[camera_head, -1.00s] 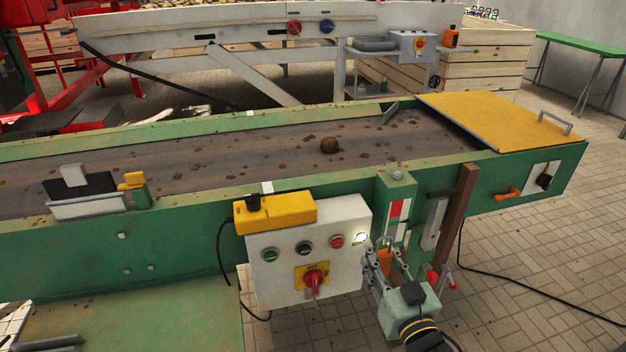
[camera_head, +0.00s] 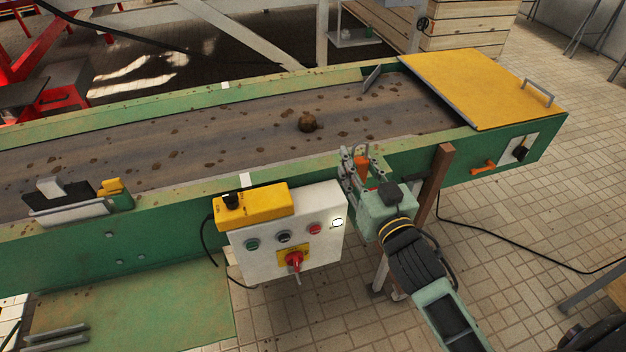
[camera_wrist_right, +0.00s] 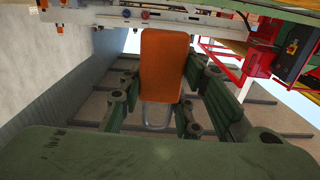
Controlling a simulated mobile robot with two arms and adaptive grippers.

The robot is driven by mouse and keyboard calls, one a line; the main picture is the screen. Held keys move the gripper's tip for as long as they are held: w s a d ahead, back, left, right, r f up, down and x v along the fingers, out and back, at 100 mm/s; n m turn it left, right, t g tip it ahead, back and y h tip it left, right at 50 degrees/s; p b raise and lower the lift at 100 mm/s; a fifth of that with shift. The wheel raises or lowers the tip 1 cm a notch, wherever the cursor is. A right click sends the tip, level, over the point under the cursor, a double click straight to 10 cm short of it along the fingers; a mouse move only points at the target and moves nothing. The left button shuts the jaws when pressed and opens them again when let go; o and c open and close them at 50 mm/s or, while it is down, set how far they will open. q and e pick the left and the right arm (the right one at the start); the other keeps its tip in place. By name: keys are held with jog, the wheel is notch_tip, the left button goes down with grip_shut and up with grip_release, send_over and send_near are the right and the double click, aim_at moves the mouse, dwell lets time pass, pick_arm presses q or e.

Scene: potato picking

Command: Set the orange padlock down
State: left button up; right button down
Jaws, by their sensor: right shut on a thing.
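The orange padlock (camera_wrist_right: 166,65) is held between the fingers of my right gripper (camera_wrist_right: 160,98) in the right wrist view, its metal shackle toward the palm. In the head view the padlock (camera_head: 361,167) shows as a small orange patch between the fingers of my right gripper (camera_head: 354,163). The right gripper is shut on it, at the near green side rail of the conveyor, right of the white control box. I cannot tell whether the padlock touches the rail. My left gripper is not in view.
The conveyor belt (camera_head: 230,128) carries dirt bits and one potato (camera_head: 307,122). The white control box (camera_head: 265,248) with buttons hangs on the near side, with a yellow box (camera_head: 262,204) on top. A brown post (camera_head: 436,180) stands right of the gripper. A yellow cover (camera_head: 480,85) lies over the belt's right end.

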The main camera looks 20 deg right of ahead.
jog(key=w+a+f, duration=0.1)
jog(key=w, duration=0.1)
jog(key=w+a+f, duration=0.3)
jog(key=w+a, duration=0.1)
jog(key=shift+w+f, duration=0.1)
jog(key=shift+f, duration=0.2)
jog(key=shift+w+f, duration=0.1)
jog(key=shift+f, duration=2)
jog(key=shift+f+b, duration=0.15)
jog(key=shift+b, duration=0.25)
jog(key=c, duration=1.3)
grip_release()
